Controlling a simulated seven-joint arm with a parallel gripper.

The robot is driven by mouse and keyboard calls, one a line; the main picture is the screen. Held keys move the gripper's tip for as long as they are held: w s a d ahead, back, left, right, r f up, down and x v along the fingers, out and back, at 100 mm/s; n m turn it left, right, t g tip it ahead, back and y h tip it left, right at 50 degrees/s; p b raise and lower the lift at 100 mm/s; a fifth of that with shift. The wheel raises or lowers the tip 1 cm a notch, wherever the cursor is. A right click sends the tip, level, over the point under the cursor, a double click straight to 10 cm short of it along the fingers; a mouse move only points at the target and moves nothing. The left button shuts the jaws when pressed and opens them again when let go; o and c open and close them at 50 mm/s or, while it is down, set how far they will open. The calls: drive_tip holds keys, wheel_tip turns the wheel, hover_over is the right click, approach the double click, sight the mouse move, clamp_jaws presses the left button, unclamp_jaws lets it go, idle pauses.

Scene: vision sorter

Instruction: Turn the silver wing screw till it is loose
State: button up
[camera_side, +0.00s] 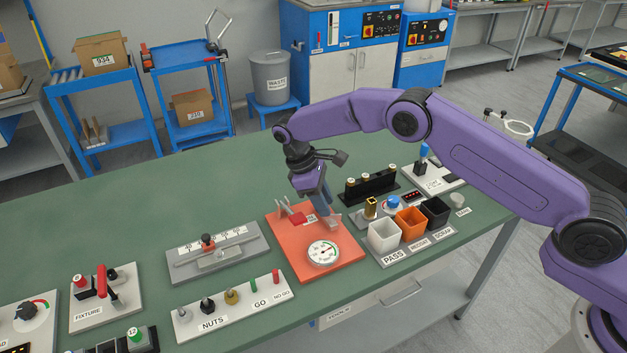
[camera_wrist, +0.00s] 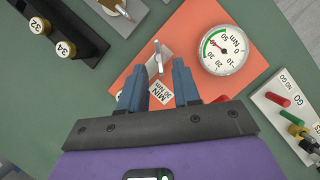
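The silver wing screw (camera_wrist: 157,57) stands on an orange plate (camera_wrist: 125,83). In the wrist view its upright wing shows just beyond my fingertips, about midway between them. My gripper (camera_wrist: 157,68) is open, with one blue-grey finger to either side and nothing held. In the side view my gripper (camera_side: 326,212) is low over the orange plate (camera_side: 350,262), and the silver part (camera_side: 334,219) beside the fingertips is partly hidden. A round dial gauge (camera_wrist: 225,50), marked Nm, sits on the same plate; it also shows in the side view (camera_side: 323,253).
White, orange and black bins (camera_side: 410,224) stand right of the plate. A grey slide fixture (camera_side: 213,252) and a rack of nuts and gauges (camera_side: 228,302) lie left and in front. A black holder with pegs (camera_side: 370,186) stands behind.

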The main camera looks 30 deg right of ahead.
drive_tip(key=v, duration=0.8)
drive_tip(key=shift+a+r, duration=0.2)
drive_tip(key=shift+r, duration=0.15)
drive_tip(key=s+d+r+n+t+y, duration=0.1)
drive_tip(key=s+d+r+t+y, duration=0.15)
drive_tip(key=s+r, duration=1.15)
drive_tip(key=s+d+f, duration=0.2)
drive_tip(key=s+d, duration=0.7)
drive_tip(key=s, duration=0.4)
drive_tip(key=s+d+f+n+y, duration=0.1)
drive_tip(key=s+d+f, duration=0.1)
drive_tip(key=s+d, duration=0.7)
drive_tip(key=s, duration=0.4)
drive_tip(key=shift+f, duration=0.4)
